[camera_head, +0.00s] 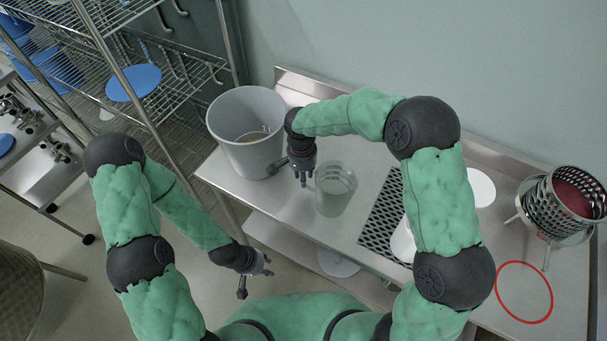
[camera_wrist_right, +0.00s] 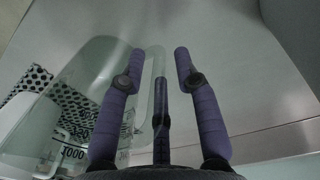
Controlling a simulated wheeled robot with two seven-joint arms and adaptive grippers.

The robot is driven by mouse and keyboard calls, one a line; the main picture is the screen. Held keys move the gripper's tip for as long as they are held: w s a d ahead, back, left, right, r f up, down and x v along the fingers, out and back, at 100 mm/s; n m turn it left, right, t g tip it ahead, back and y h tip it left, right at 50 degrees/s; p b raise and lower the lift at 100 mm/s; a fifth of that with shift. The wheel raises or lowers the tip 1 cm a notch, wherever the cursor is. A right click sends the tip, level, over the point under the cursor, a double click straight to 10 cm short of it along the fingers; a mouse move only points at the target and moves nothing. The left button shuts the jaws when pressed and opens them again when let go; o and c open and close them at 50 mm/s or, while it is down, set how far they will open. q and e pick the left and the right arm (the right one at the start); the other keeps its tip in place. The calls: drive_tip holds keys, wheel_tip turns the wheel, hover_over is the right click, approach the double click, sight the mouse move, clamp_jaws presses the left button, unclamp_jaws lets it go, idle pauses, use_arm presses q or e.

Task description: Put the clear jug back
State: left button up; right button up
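The clear jug (camera_head: 335,190) stands upright on the steel counter, left of the perforated mat. It fills the left of the right wrist view (camera_wrist_right: 95,70), with dark measuring marks on its wall. My right gripper (camera_head: 303,178) is just left of the jug. Its fingers are spread in the right wrist view (camera_wrist_right: 160,75), and the jug's edge shows near the left finger; whether they touch I cannot tell. My left gripper (camera_head: 256,278) hangs empty in front of the counter with its fingers apart. A red ring (camera_head: 524,292) is marked on the counter at right.
A large grey bucket (camera_head: 228,132) stands behind my right gripper. The perforated mat (camera_head: 380,217) and a white container (camera_head: 402,242) are right of the jug, partly behind my right arm. A metal basket (camera_head: 544,205) stands at far right. Wire shelves (camera_head: 75,45) are at left.

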drive_tip(key=shift+r, duration=0.1)
drive_tip(key=shift+r, duration=0.3)
wheel_tip(320, 180, up, 12)
drive_tip(key=p, duration=0.2)
drive_tip(key=shift+a+f, duration=0.2)
drive_tip(key=shift+f, duration=0.05)
drive_tip(key=shift+w, duration=0.1)
